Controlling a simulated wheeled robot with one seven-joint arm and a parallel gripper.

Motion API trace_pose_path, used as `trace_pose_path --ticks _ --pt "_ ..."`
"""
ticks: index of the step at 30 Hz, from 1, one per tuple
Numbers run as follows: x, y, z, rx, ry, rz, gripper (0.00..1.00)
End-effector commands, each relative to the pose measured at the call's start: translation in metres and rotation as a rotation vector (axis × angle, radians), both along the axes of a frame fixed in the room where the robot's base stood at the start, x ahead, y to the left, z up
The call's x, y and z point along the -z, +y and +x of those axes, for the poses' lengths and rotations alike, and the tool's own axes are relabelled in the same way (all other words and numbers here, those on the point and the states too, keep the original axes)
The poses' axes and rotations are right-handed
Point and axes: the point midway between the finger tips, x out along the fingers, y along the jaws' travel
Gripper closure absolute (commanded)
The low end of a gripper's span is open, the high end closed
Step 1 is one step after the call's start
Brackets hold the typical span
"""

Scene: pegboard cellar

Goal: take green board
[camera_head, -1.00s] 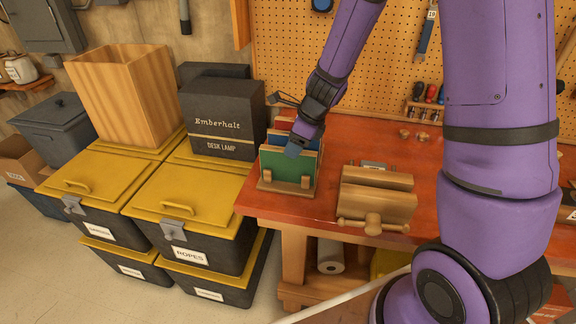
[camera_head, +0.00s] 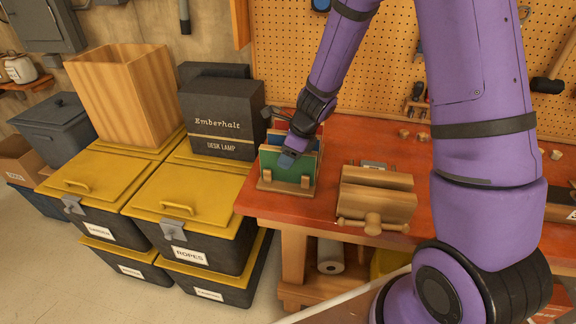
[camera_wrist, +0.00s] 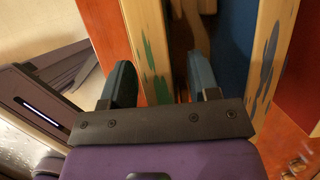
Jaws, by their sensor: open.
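The green board (camera_head: 276,166) stands upright in a wooden rack (camera_head: 268,186) at the left front corner of the red workbench. My gripper (camera_head: 288,160) is at its upper edge and hides part of it. In the wrist view my gripper (camera_wrist: 162,85) is open. A pale wooden board edge with green paint marks (camera_wrist: 149,50) lies between the two fingers, with gaps on both sides. A blue surface (camera_wrist: 236,45) and another paint-marked wooden edge (camera_wrist: 268,60) are to the right of the fingers.
A wooden vise (camera_head: 376,200) stands right of the rack. A black desk lamp box (camera_head: 222,120) stands to the left on yellow-lidded bins (camera_head: 190,203). The pegboard (camera_head: 400,60) rises behind the bench. Small wooden pieces (camera_head: 423,136) lie at the back.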

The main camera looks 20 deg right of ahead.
Motion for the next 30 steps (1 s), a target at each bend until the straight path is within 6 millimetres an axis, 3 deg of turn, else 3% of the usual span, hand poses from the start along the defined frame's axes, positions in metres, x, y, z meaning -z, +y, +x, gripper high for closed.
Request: trace_pose_path --ticks 14,22,30 --pt "0.003 -0.0001 -0.0001 0.0 0.0 0.0 0.45" --pt "0.003 -0.0001 0.0 0.0 0.0 0.0 1.0" --pt "0.0024 0.0 0.0001 -0.001 0.0 0.0 1.0"
